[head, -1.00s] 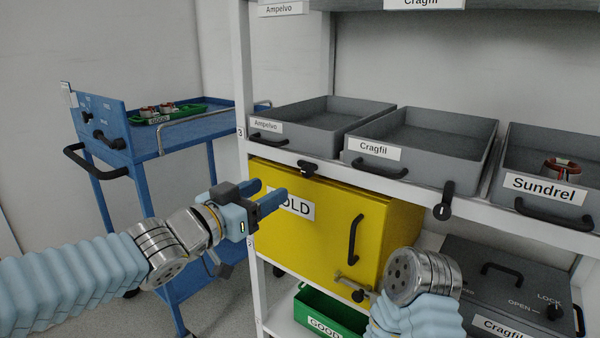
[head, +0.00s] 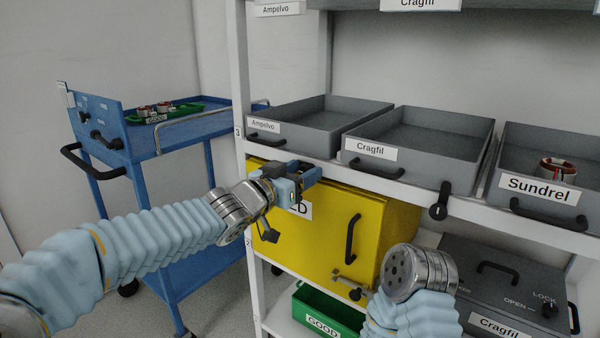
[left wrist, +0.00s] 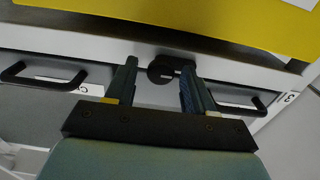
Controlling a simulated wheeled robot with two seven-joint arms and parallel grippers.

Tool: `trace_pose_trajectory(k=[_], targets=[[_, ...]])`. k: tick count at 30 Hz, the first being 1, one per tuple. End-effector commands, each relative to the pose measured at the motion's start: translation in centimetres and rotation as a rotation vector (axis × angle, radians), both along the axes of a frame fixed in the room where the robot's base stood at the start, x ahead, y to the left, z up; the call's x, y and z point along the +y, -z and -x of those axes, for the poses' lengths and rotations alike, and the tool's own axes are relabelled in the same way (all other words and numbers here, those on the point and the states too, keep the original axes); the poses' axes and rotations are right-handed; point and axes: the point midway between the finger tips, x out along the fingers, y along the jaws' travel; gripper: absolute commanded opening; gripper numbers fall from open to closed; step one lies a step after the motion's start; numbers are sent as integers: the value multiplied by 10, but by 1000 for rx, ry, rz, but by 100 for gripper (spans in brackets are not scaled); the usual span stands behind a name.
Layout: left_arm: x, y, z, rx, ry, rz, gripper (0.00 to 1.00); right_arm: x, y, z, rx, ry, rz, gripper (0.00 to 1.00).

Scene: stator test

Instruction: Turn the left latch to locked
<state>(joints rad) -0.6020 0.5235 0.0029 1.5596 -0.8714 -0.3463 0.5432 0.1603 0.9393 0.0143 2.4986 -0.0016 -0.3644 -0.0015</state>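The left latch (left wrist: 163,70) is a small black latch on the pale shelf edge, with a round part and a short bar pointing sideways. In the left wrist view it lies between the tips of my open left gripper (left wrist: 158,78), the right finger close to the bar; I cannot tell if they touch. In the head view my left gripper (head: 306,174) is at the shelf edge above the yellow box and hides the latch. My right gripper is out of view.
Grey trays labelled Ampelvo (head: 327,115), Cragfil (head: 420,140) and Sundrel (head: 545,183) stand on the shelf above. The yellow box (head: 325,245) is just below my left gripper. A green bin (head: 325,310) is lower down. A blue cart (head: 190,130) stands at the left.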

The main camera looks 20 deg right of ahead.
Motion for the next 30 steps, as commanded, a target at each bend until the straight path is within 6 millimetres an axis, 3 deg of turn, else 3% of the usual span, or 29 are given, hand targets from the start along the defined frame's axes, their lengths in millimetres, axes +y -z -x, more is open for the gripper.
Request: trace_pose_trajectory(k=[1, 10, 20, 30], targets=[[0, 0, 0, 0, 0, 0, 45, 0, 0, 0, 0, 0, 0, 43], [0, 0, 0, 0, 0, 0, 1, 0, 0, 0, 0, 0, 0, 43], [1, 1, 0, -42, -1, -34, 1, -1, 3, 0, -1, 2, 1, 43], [0, 2, 1, -234, -1, -183, 1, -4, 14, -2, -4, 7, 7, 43]])
